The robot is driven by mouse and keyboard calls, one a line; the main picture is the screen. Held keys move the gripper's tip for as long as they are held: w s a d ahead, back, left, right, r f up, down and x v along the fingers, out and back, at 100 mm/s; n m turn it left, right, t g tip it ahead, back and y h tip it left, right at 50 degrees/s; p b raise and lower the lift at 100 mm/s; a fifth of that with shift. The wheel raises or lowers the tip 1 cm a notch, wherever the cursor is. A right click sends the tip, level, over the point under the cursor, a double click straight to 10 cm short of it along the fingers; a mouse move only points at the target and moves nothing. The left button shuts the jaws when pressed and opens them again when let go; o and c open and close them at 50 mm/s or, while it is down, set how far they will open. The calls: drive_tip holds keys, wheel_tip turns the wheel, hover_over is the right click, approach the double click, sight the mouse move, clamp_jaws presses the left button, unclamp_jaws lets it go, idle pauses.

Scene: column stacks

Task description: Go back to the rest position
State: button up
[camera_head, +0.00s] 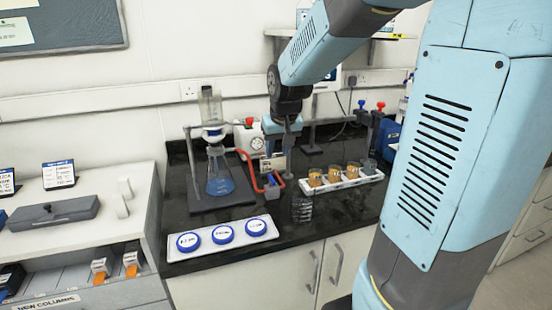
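My blue arm rises on the right and reaches over to the back of the black bench (340,212). My gripper (274,160) is small in the picture, low over the bench just right of the glass flask setup. Its fingers are too small and cluttered to tell whether they are open or shut, or whether they hold anything. A flask with blue liquid (219,180) stands on a dark stand base (205,203), with a filter column (210,105) above it. Red tubing (247,160) runs beside my gripper.
A white tray with blue-capped discs (222,240) lies at the bench's front left. A white rack (342,184) holds several orange-filled beakers to the right. A clear ribbed beaker (302,208) stands near the front edge. A shelf (330,33) hangs behind my arm.

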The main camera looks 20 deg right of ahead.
drive_tip(key=shift+s+r, duration=0.3)
drive_tip(key=shift+r, duration=0.35)
drive_tip(key=s+r, duration=0.2)
drive_tip(key=s, duration=0.9)
drive_tip(key=s+r+t, duration=0.1)
drive_tip(key=s+r, duration=0.2)
drive_tip(key=s, duration=0.8)
drive_tip(key=shift+r, duration=0.25)
drive_tip(key=shift+w+a, duration=0.1)
drive_tip(key=shift+a, duration=0.1)
